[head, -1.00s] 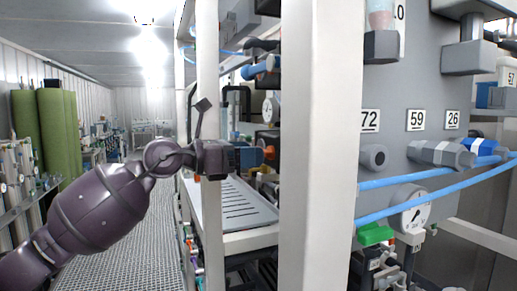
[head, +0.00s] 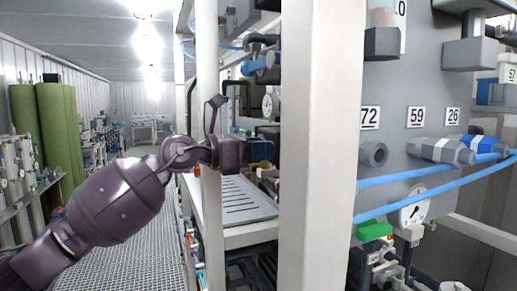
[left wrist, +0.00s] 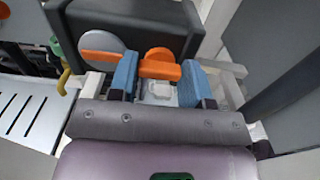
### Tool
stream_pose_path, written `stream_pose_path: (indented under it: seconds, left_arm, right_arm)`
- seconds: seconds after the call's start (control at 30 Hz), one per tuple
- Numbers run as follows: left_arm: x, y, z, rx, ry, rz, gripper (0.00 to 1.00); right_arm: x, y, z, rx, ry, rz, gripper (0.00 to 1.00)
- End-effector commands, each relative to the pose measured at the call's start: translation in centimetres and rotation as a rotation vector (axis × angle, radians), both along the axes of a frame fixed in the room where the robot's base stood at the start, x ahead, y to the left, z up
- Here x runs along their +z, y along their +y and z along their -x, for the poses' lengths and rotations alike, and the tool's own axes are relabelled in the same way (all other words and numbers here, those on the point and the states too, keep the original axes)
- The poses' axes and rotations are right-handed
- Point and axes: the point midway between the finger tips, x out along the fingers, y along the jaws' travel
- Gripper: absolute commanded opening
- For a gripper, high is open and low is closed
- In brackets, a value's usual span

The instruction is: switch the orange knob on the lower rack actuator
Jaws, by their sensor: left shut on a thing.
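In the left wrist view an orange knob (left wrist: 160,70) with a round orange disc behind it sits between the two blue fingers of my left gripper (left wrist: 161,64). The gripper is shut on the knob's bar. A second orange handle (left wrist: 102,55) on a grey disc is to the left, outside the fingers. In the head view my left gripper (head: 262,151) reaches into the rack from the left, behind the white post. The held knob is hidden there. My right gripper is not in view.
A wide white rack post (head: 308,170) and a thinner one (head: 207,70) stand close to my arm. A slotted white tray (head: 243,203) lies below the gripper. A grey numbered panel (head: 405,90) with blue hoses fills the right. The grated aisle is clear.

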Motion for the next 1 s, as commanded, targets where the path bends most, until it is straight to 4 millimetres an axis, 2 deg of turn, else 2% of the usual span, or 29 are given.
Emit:
stream_pose_path:
  seconds: [0.37, 0.73, 1.0]
  left_arm:
    - [0.2, 0.1, 0.0, 0.0, 0.092, 0.038, 0.21]
    - [0.2, 0.1, -0.1, 0.001, 0.381, 0.158, 0.21]
    - [0.1, 0.2, -0.2, 0.001, 0.618, 0.257, 0.21]
  right_arm:
    - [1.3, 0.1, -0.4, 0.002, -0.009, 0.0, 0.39]
    - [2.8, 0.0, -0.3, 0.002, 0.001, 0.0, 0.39]
    - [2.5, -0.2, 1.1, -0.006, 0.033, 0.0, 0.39]
